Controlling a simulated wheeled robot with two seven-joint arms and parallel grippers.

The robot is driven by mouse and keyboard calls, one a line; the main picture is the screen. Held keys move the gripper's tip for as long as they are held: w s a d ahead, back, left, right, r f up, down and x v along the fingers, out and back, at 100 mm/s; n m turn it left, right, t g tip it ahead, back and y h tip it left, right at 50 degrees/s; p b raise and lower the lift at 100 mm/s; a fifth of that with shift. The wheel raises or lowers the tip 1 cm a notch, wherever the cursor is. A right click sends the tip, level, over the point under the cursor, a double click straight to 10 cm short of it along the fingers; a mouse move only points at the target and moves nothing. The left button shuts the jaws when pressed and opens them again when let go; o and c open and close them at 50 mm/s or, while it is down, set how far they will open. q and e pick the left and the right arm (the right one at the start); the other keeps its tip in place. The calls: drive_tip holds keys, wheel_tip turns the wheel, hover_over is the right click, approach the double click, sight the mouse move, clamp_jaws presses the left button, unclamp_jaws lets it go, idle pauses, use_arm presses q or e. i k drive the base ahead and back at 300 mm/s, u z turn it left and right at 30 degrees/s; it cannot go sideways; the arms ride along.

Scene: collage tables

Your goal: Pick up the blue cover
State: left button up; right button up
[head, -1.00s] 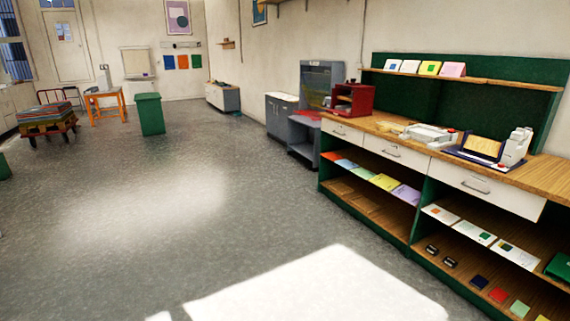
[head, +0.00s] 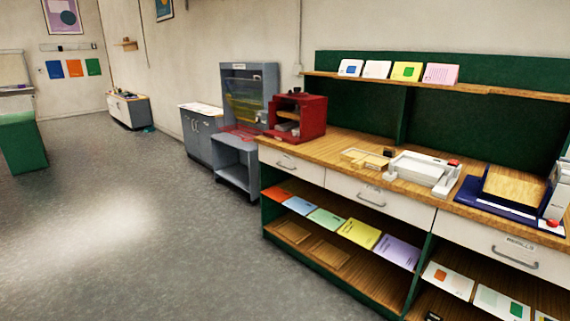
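A light blue sheet (head: 299,205) lies on the upper shelf inside the workbench, below the drawers. It lies in a row with an orange sheet (head: 278,194) to its left and green (head: 326,219), yellow (head: 359,233) and purple (head: 398,252) sheets to its right. A white card with a blue square (head: 350,68) also leans on the high shelf at the back; I cannot tell from the picture which of these is the blue cover. Neither of my grippers is in view.
The green-sided workbench (head: 345,205) has a wooden top with a red box-shaped unit (head: 300,112), a white device (head: 422,170) and a dark blue board (head: 487,200). A grey cabinet (head: 237,165) stands beyond it. The grey floor (head: 130,240) to the left is open.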

sight(303, 208)
drive_tip(key=z, duration=0.55)
drive_tip(key=i, duration=2.15)
drive_tip(key=z, duration=0.5)
